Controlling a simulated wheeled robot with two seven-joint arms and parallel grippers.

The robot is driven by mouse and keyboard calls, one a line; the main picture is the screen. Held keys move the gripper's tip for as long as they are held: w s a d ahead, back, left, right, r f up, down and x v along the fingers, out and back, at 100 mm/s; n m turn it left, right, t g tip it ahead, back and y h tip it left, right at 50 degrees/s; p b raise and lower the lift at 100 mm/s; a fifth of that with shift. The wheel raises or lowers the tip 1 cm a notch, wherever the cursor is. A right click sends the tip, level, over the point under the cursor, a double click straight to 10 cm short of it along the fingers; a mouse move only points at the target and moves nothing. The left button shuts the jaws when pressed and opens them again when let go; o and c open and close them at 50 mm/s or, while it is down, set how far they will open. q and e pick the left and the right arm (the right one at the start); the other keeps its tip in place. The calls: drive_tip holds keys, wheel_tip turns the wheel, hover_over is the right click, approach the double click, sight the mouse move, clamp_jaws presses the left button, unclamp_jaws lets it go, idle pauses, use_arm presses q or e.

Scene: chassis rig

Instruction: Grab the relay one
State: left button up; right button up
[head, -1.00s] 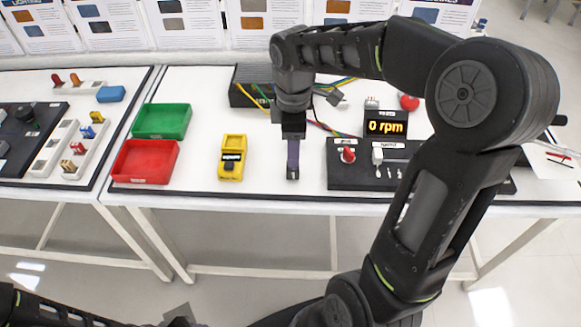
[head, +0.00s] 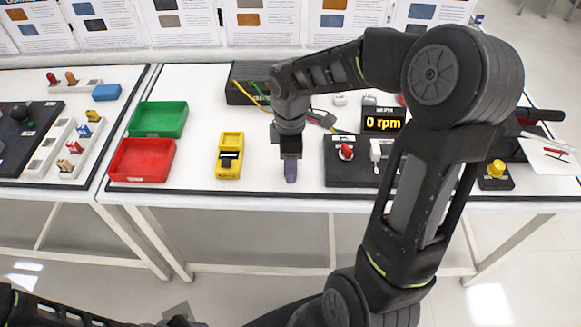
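No label that I can read names a relay, so I cannot tell which part it is. A red part (head: 52,78) and an orange part (head: 71,77) stand in a rack behind. My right gripper (head: 290,172) points down over the front of the middle table, between the yellow device and the black control panel.
A red tray (head: 142,160) and a green tray (head: 158,119) look empty. A yellow device (head: 229,156) stands right of them. A black panel (head: 338,172) with knobs and a "0 rpm" display (head: 383,123) is right of my gripper. Wires lie behind. A blue box (head: 106,92) sits left.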

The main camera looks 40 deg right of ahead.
drive_tip(key=shift+f, duration=0.35)
idle(0.3)
clamp_jaws()
idle(0.5)
